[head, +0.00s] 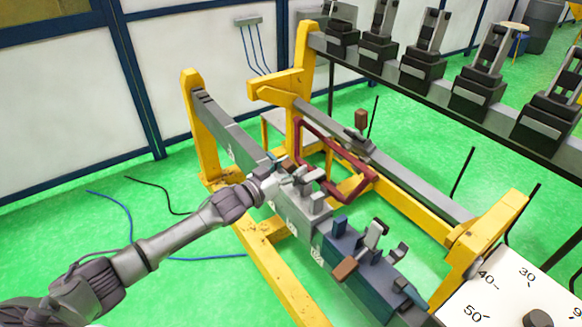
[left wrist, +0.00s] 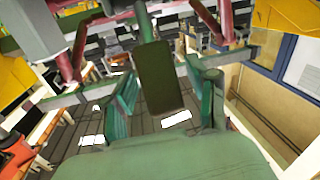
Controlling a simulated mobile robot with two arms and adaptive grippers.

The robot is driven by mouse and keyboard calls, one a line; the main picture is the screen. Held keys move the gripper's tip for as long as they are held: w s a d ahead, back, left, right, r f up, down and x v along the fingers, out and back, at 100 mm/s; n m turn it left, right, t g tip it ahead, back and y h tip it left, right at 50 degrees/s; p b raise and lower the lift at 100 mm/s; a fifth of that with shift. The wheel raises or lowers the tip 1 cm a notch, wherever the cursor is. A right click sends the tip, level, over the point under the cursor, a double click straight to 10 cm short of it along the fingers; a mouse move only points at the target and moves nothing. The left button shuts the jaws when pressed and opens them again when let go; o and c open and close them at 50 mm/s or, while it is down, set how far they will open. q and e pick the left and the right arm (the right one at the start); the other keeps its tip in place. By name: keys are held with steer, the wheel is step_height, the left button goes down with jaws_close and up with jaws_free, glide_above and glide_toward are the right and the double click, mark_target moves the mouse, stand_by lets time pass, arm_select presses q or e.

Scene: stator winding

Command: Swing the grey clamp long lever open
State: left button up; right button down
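The grey clamp (head: 312,200) sits on the front beam in the head view, left of a dark blue clamp block. My left gripper (head: 272,183) is at its left end, small in this view, and covers part of it. In the left wrist view, a dark brown-olive block (left wrist: 160,78), which looks like the lever's handle, stands between my left gripper's two green fingers (left wrist: 165,95). The fingers are spread to either side of it; whether either touches it is hard to tell. My right gripper is in neither view.
The blue clamp (head: 358,262) has a lever with a brown grip. A dark red frame (head: 350,192) lies behind the grey clamp, close to my gripper. A rear beam (head: 420,187) carries another brown-handled clamp. Yellow posts (head: 203,130) stand around.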

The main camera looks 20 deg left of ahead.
arm_select(q)
jaws_close()
steer(key=shift+f, duration=0.1)
